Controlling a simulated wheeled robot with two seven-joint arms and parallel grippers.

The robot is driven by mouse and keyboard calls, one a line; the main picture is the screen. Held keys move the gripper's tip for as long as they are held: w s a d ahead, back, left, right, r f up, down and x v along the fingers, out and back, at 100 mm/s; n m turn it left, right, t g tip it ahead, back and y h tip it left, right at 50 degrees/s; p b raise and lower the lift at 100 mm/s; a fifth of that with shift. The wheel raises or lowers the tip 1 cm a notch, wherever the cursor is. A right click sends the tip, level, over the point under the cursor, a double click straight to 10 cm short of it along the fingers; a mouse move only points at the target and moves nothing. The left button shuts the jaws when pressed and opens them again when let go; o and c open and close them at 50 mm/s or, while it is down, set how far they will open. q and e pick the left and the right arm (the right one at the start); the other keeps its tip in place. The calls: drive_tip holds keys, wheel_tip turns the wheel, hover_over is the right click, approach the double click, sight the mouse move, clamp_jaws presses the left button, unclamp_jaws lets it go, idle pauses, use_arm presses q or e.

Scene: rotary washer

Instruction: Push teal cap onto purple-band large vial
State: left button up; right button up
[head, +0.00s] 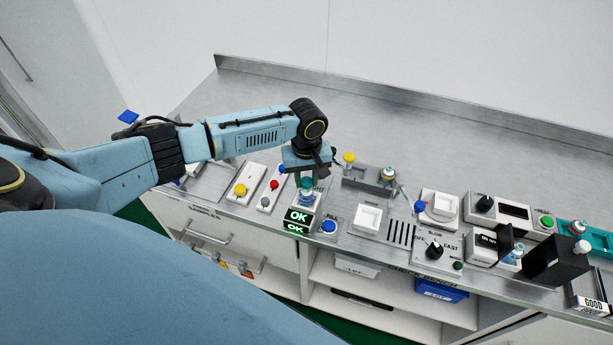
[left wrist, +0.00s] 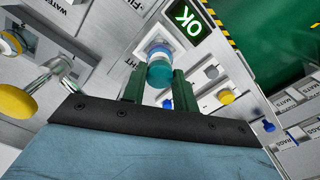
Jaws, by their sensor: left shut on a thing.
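My left gripper (head: 307,181) points down over the small station with the green OK display (head: 298,216). Its green fingers are shut on the teal cap (left wrist: 160,73), which also shows in the head view (head: 307,185). In the left wrist view, the gripper (left wrist: 158,78) has the cap between its fingertips. A vial with a white and blue-violet part (left wrist: 159,52) stands directly beyond the cap, in line with it, in the station. I cannot tell whether cap and vial are pressed together; most of the vial is hidden. My right gripper is out of view.
A blue button (head: 328,227) sits just right of the station. Red and yellow knobs (head: 241,189) stand on panels to the left. A grey rack (head: 369,180) holding a capped vial is behind right. Dial boxes and a black block (head: 556,262) crowd the right; the bench's back is clear.

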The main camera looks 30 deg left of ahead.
use_arm(q)
drive_tip(key=shift+f, duration=0.4)
idle(0.5)
drive_tip(key=o, duration=1)
